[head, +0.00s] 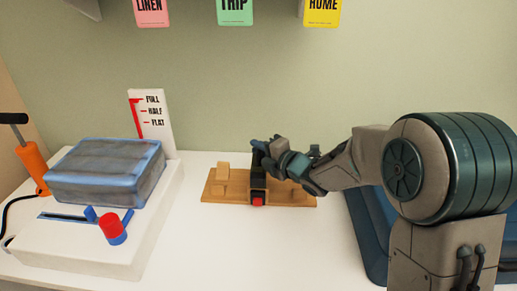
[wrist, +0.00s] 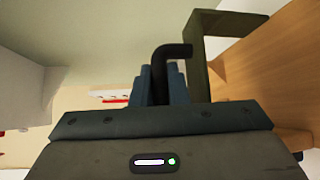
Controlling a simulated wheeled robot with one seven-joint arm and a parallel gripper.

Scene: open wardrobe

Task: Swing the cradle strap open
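A wooden cradle base (head: 229,190) with small upright blocks lies on the white surface in the head view. A dark strap or frame (head: 258,181) crosses its middle, with a red end (head: 257,201) at the front. In the wrist view an olive angular frame (wrist: 196,55), likely the strap, stands right of a black bent handle (wrist: 174,50). My gripper (head: 263,148) reaches in from the right above the dark part. In the wrist view its blue fingers (wrist: 160,85) are close together on both sides of the handle, seemingly shut on it. The fingertip contact is partly hidden.
A blue-grey packed bundle (head: 105,170) lies on a white unit at left, with a red-and-blue knob (head: 112,228) in front. An orange pump (head: 32,165) and a gauge card (head: 152,122) stand nearby. A blue bin (head: 360,230) is at right. The front middle surface is clear.

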